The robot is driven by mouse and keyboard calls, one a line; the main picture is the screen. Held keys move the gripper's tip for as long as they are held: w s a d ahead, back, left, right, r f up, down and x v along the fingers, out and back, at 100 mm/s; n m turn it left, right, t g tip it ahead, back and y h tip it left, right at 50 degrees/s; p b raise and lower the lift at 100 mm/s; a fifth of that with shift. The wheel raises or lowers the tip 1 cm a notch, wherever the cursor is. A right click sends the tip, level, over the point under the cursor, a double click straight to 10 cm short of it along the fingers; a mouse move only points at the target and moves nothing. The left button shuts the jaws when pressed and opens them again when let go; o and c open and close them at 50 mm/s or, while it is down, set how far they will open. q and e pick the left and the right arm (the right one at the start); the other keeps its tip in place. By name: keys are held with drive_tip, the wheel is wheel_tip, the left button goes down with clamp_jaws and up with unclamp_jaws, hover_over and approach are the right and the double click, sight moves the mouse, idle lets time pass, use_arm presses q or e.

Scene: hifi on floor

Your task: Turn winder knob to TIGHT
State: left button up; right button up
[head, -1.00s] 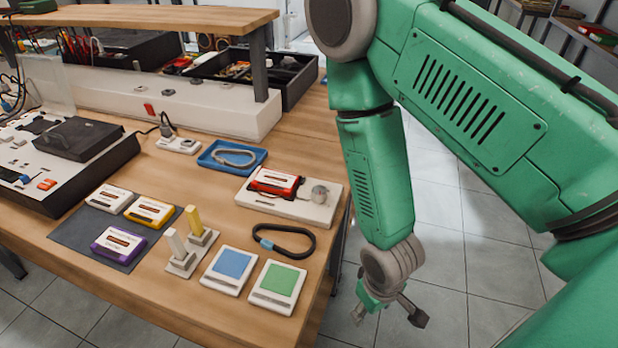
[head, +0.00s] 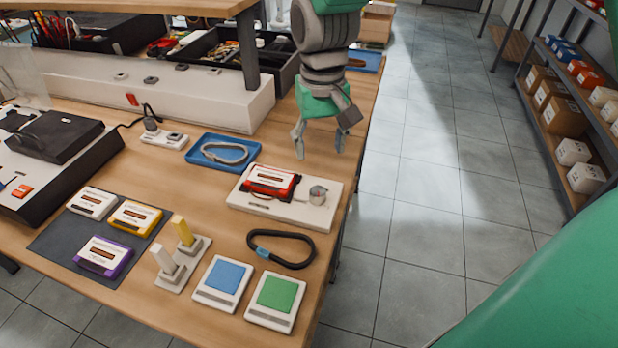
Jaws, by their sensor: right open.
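The winder is a white base (head: 258,204) near the right edge of the table. A red cassette (head: 271,182) lies on it, and a round silver-grey knob (head: 318,195) stands at its right end. The knob's setting is too small to read. My right gripper (head: 319,153) hangs above the table's right side, behind and above the knob in the picture. Its fingers point down, spread apart, with nothing between them. It appears apart from the knob. My left gripper is not in view.
A black strap loop (head: 281,249), a blue pad (head: 225,276) and a green pad (head: 277,294) lie in front. Several cassettes lie on a dark mat (head: 56,233). A shelf overhangs the back.

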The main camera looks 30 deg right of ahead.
sight(317, 191)
wheel_tip(317, 191, down, 12)
drive_tip(key=shift+w+r+b, duration=0.1)
drive_tip(key=shift+w+b, duration=0.05)
drive_tip(key=shift+b, duration=0.8)
drive_tip(key=shift+d+f, duration=0.35)
drive_tip(key=shift+f, duration=0.3)
drive_tip(key=shift+a+r, duration=0.1)
drive_tip(key=shift+a, duration=0.2)
drive_tip(key=c, duration=0.5)
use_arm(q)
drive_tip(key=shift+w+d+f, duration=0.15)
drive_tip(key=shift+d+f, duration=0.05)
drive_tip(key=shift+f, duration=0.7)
use_arm(e)
drive_tip(key=c, duration=0.6)
